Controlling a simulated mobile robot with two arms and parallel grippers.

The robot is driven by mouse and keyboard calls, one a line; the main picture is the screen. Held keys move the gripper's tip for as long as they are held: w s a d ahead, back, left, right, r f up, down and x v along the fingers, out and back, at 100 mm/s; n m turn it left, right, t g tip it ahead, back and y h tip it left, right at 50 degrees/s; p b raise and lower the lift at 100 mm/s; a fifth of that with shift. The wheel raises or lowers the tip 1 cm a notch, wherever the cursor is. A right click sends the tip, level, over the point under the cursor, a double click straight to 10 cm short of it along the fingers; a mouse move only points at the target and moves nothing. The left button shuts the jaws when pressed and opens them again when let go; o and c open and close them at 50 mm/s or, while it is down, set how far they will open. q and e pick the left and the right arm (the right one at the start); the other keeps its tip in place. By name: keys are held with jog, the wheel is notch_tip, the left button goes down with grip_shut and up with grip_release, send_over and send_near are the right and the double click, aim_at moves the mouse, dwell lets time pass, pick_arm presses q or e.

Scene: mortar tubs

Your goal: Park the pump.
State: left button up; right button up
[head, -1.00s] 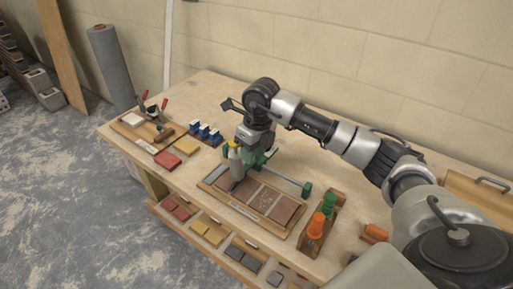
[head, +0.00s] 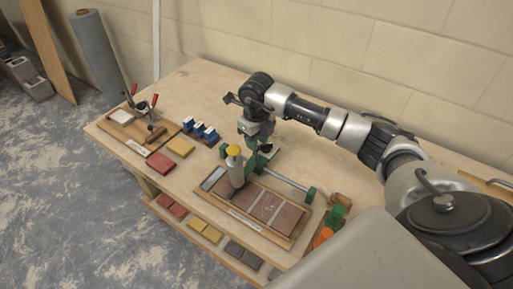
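What I take for the pump (head: 236,172) is a grey upright bottle with a yellow cap, beside a green frame (head: 252,163). It stands at the left part of a wooden tray (head: 284,243) holding several brown tiles and a grey strip. A metal rail runs from the green frame to a green end block (head: 309,195). My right gripper (head: 262,141) points down just behind the bottle, at the top of the green frame. Its fingertips are too small and hidden to show whether they hold the frame. My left gripper is out of view.
Blue clamps (head: 201,130) and red and yellow blocks (head: 180,147) lie left of the tray. A wooden fixture with red-handled clamps (head: 140,122) stands farther left. A holder with green and orange bottles (head: 325,234) is at the right, partly hidden. Bare worktop lies behind.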

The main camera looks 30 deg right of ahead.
send_over(252, 159)
jog(key=s, duration=0.1)
jog(key=f, duration=0.2)
jog(key=d+f, duration=0.1)
jog(key=f, duration=0.1)
jog(key=shift+s+f+p, duration=0.1)
jog(key=shift+f+p, duration=0.1)
jog(key=shift+p, duration=0.15)
jog(key=shift+f, duration=0.5)
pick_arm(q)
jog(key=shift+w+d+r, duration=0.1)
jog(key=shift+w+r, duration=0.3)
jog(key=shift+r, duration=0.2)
pick_arm(e)
grip_shut()
